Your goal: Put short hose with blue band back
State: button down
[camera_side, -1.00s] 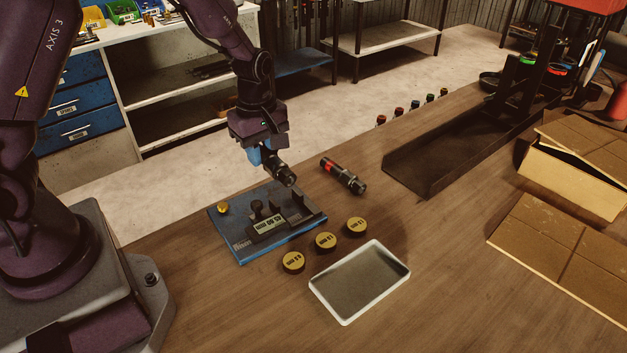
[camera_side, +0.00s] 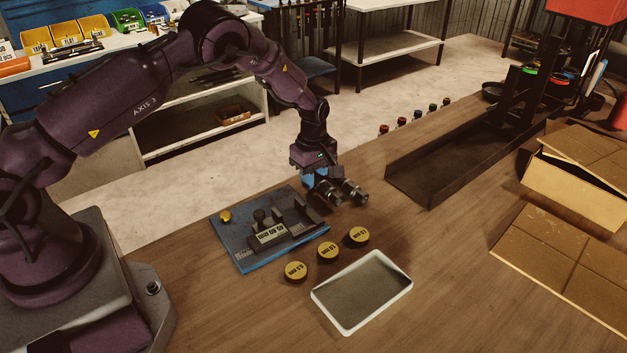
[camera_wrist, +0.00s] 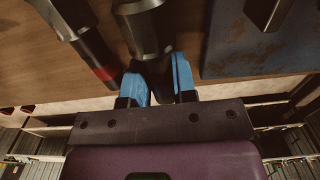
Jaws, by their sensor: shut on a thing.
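My gripper (camera_side: 313,180) has blue fingers shut on a short dark hose (camera_side: 329,189) and holds it low over the table, beside the blue plate's far right corner. In the wrist view, the held hose (camera_wrist: 143,30) points away between the fingers (camera_wrist: 157,85). No blue band can be made out on it; the fingers cover part of it. A second short hose (camera_side: 354,192) lies on the table just right of it, nearly parallel. Its red band (camera_wrist: 104,73) shows in the wrist view. I cannot tell whether the held hose touches the table.
The blue plate (camera_side: 236,240) carries a dark gauge fixture. Several brass discs (camera_side: 328,250) lie in front of it, then an empty white-rimmed tray (camera_side: 376,321). A dark metal channel (camera_side: 420,182) and cardboard boxes (camera_side: 575,180) stand to the right. Several colour-topped fittings line the back edge.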

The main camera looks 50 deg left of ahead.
jog(key=shift+f, duration=0.65)
jog(key=shift+f, duration=0.2)
jog(key=c, duration=0.9)
grip_release()
jog(key=shift+r, duration=0.1)
